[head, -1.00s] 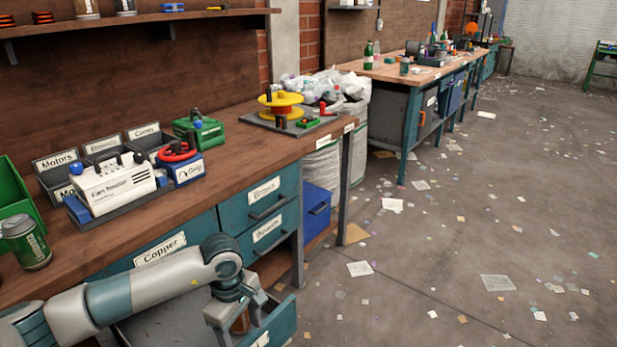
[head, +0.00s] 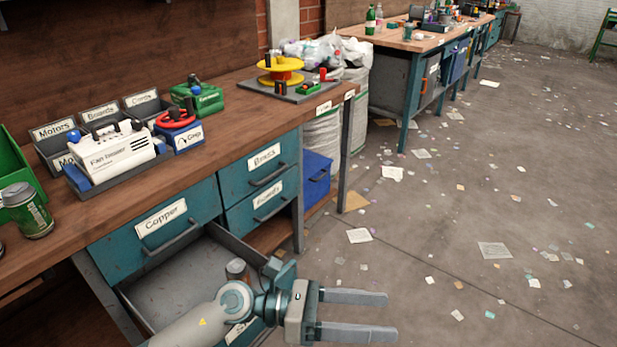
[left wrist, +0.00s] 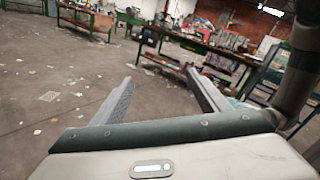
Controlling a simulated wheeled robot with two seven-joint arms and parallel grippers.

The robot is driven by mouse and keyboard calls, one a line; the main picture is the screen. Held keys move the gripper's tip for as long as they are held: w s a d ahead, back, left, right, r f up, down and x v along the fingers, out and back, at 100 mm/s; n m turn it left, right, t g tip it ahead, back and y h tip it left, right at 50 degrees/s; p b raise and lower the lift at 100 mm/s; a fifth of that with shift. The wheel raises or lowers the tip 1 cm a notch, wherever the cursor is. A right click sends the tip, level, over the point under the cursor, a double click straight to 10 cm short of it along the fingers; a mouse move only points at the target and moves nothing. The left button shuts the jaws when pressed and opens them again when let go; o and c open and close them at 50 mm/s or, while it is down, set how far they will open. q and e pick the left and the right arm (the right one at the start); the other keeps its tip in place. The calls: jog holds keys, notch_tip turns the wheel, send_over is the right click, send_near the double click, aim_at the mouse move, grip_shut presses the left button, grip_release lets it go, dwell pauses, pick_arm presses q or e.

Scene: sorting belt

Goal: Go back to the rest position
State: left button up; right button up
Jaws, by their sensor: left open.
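My left gripper (head: 352,314) is open and empty in the head view. It points right, over the floor, just beyond the front of an open lower drawer (head: 177,278). Its two long fingers are wide apart and also show in the left wrist view (left wrist: 160,95), with only floor and distant benches beyond them. My left arm crosses in front of the drawer and hides part of it. A small brownish-grey cylinder (head: 236,268) stands in the drawer, close behind my arm. My right gripper is not in either view.
The workbench (head: 225,165) carries a white fan heater (head: 120,150), labelled bins, a green can (head: 27,212) and a yellow spool (head: 281,72). The Copper drawer (head: 150,240) is shut above the open one. The littered floor (head: 440,230) on the right is free of large obstacles.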

pick_arm(q)
jog(key=w+a+r+n+t, duration=0.3)
jog(key=w+a+n+t, duration=0.1)
jog(key=n+t, duration=0.5)
jog(key=w+a+r+n+t, duration=0.3)
jog(key=n+t, duration=0.3)
jog(key=n, duration=0.5)
jog(key=a+f+n+t+y, duration=0.2)
jog(key=a+f+n+y, duration=1.3)
jog(key=f+n, duration=0.4)
jog(key=s+a+f+n+g, duration=0.3)
jog(key=s+f+n+g, duration=0.15)
jog(key=s+f, duration=0.5)
jog(key=s+a+f+n+g, duration=0.35)
jog(key=s+f+g, duration=0.2)
jog(key=s, duration=0.65)
notch_tip(320, 180, down, 17)
jog(key=a+y+p, duration=0.1)
jog(key=p, duration=1.3)
jog(key=shift+s+a+n+y+p, duration=0.3)
jog(key=shift+s+n+y+p, duration=0.1)
jog(key=shift+s, duration=0.05)
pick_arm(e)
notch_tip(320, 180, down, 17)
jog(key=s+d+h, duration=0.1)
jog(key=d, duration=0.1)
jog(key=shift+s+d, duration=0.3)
